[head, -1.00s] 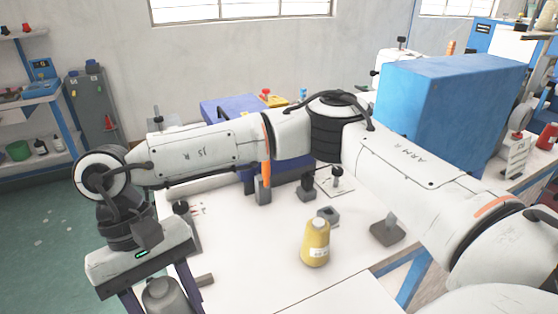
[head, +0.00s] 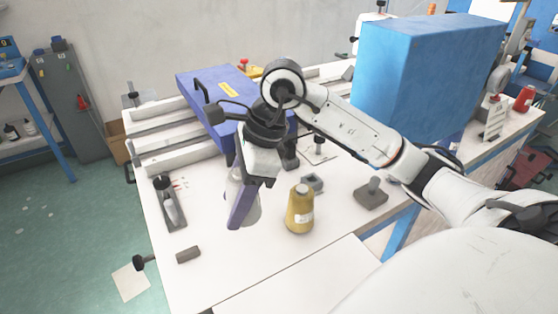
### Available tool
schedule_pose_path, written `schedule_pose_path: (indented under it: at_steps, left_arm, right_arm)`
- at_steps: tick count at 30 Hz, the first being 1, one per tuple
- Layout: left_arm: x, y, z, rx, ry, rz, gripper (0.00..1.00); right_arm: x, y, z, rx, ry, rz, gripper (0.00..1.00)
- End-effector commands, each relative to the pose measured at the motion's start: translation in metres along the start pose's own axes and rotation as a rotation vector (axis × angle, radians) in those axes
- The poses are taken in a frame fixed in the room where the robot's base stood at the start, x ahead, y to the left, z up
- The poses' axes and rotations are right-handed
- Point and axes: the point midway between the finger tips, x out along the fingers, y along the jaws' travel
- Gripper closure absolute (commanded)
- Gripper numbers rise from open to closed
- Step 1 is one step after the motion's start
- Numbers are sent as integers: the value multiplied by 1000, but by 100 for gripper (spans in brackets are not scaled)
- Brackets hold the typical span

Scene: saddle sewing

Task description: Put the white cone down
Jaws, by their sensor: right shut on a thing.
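My right gripper (head: 240,215) reaches down over the white table (head: 210,265), its purple fingers pointing toward the tabletop. It is shut on the white cone (head: 252,211), which looks pale grey and is partly hidden behind the near finger. The cone looks upright, close to the table surface; I cannot tell whether its base touches. A yellow thread cone (head: 299,211) stands upright just to the right of it, with a small gap. My left gripper is not in view.
A blue-purple machine case (head: 205,95) stands behind the gripper. A large blue box (head: 420,80) is at the back right. A dark clamp (head: 170,205) lies at the table's left side. A grey block (head: 312,183) and a dark weight (head: 371,195) sit behind and right of the yellow cone.

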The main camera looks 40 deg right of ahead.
Motion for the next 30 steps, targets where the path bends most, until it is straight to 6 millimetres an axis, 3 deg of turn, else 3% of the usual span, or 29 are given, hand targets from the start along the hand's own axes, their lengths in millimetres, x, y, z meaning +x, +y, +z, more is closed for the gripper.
schedule_pose_path:
  at_steps: [6,18,30]
  left_arm:
    - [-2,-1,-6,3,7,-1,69]
    - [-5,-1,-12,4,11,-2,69]
    - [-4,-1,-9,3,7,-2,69]
  right_arm:
    - [36,1,-16,13,1,2,79]
    - [81,1,-34,11,0,2,79]
    - [90,0,-37,7,-1,-2,79]
